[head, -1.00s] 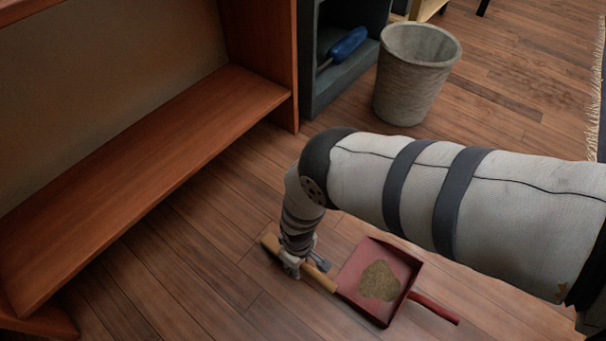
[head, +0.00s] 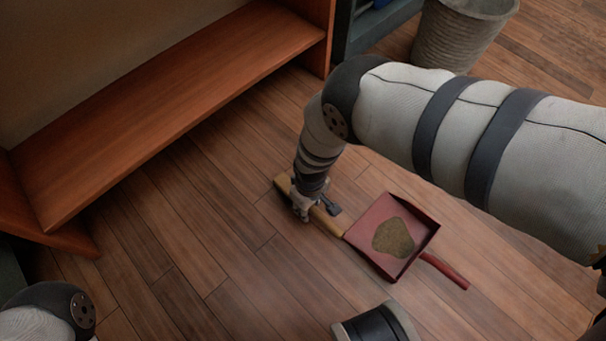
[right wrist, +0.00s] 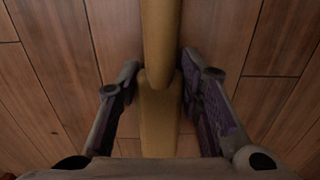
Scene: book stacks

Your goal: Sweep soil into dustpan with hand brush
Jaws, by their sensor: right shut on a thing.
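A red dustpan (head: 375,213) lies on the wooden floor, its red handle pointing to the lower right. A brown patch of soil (head: 393,238) lies inside the pan. My right gripper (head: 316,209) is low over the floor, left of the pan, shut on the tan hand brush (head: 329,224). One end of the brush is at the pan's left edge; whether they touch is unclear. In the right wrist view, the brush (right wrist: 160,120) runs lengthwise between the fingers of the gripper (right wrist: 160,74). Its bristles are hidden. My left gripper is out of view.
An orange-brown wooden shelf (head: 170,100) stands at the upper left. A grey bin (head: 455,38) and a dark cabinet (head: 375,27) stand at the back. The floor (head: 200,225) left of the brush is clear.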

